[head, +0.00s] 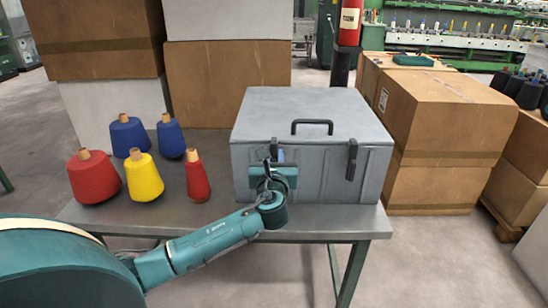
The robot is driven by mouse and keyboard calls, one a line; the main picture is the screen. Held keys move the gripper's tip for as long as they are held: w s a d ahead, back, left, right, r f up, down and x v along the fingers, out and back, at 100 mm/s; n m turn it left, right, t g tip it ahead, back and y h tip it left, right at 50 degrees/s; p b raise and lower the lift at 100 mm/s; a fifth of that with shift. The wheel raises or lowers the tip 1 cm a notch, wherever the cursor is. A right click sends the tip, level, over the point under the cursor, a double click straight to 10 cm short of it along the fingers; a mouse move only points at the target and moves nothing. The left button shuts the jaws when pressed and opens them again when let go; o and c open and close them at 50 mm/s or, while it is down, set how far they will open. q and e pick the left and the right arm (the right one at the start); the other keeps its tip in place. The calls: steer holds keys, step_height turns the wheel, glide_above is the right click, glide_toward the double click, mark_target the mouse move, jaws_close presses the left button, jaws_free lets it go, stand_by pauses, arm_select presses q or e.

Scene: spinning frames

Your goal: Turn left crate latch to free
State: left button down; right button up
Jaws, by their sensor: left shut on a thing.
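A grey crate (312,112) with a closed lid and a black handle (312,126) stands on a grey table. The left crate latch (274,149) is dark and sits on the crate's front face, mostly hidden by my gripper. My left gripper (271,167) is at this latch and shut on it. The right crate latch (352,160) is a black upright bar on the front face, with nothing touching it. My right gripper is not in view.
Several yarn cones stand on the table (224,217) left of the crate, including a yellow one (144,178) and a small red one (196,178) nearest my arm. Cardboard boxes (440,120) stand behind and right. The table's front edge lies below my forearm.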

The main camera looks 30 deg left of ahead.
arm_select(q)
steer(key=shift+n, duration=0.3)
steer(key=n, duration=0.3)
steer(key=shift+s+a+f+p, duration=0.1)
steer(key=shift+s+a+p, duration=0.2)
steer(key=shift+a+p, duration=0.1)
steer(key=shift+s+a+f+n+b, duration=0.15)
steer(key=shift+a+f+n+b, duration=0.4)
steer(key=shift+n, duration=1.85)
steer(key=shift+s+f+n+b, duration=0.25)
steer(key=shift+n+b, duration=0.55)
steer(key=shift+n, duration=1.6)
steer(key=shift+s+a+f+n+b, duration=0.1)
steer(key=shift+a+f+n+b, duration=0.35)
steer(key=shift+n, duration=1.95)
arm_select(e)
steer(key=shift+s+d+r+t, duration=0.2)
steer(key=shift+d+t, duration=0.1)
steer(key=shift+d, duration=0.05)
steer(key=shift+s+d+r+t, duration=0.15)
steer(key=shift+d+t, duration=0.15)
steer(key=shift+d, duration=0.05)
arm_select(q)
steer(key=shift+d+f+b, duration=0.1)
steer(key=shift+d+b, duration=0.1)
steer(key=shift+b, duration=0.1)
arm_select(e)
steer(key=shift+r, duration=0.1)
